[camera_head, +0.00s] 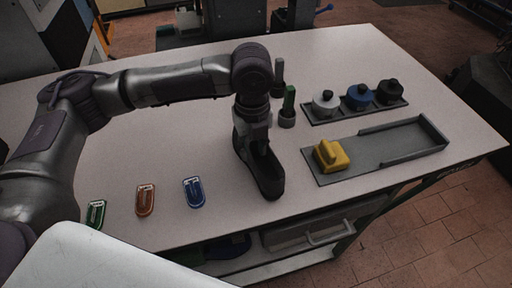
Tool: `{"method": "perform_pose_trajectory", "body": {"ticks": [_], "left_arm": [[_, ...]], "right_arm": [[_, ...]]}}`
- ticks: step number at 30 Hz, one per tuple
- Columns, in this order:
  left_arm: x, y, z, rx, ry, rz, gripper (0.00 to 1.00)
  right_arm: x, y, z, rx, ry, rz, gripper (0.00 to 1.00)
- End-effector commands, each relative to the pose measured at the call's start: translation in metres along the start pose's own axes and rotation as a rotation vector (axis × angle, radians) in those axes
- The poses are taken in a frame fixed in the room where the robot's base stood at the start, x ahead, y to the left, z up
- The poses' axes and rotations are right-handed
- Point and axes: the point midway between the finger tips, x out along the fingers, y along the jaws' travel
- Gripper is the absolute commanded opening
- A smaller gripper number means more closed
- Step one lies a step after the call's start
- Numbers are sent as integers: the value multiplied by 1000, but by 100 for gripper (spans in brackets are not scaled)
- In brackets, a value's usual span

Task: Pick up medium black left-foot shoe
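The black shoe (264,174) stands on the table in the middle of the head view, with its opening up and one end toward the front edge. My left gripper (247,141) points down from above at the far end of the shoe and overlaps it in the picture. The gripper's fingertips are dark against the dark shoe, so I cannot tell whether they are closed on it. The shoe appears to rest on the table top. My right gripper is not in view.
On the light table (340,60), a grey tray (387,149) with a yellow block (331,155) lies to the right. Behind it, a rack holds white, blue (359,96) and black pots. Two brushes (288,105) stand behind the shoe. Green, orange (145,199) and blue U-shaped pieces lie left.

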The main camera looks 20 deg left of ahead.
Motion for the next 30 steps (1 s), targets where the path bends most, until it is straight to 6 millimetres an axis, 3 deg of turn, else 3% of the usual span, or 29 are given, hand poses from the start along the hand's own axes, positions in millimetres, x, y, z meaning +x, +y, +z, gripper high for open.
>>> {"method": "perform_pose_trajectory", "body": {"ticks": [2,5,10,17,23,30], "left_arm": [[10,2,-1,-1,4,5,33],[26,2,-2,-1,4,5,33],[43,2,-2,0,1,3,33],[45,2,-2,0,1,1,33],[45,2,-2,0,1,1,0],[45,2,-2,0,1,1,0]], "right_arm": [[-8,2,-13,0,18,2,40],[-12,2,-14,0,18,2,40],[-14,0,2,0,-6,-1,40],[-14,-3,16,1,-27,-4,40],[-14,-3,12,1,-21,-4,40],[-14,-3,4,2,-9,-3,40]]}}
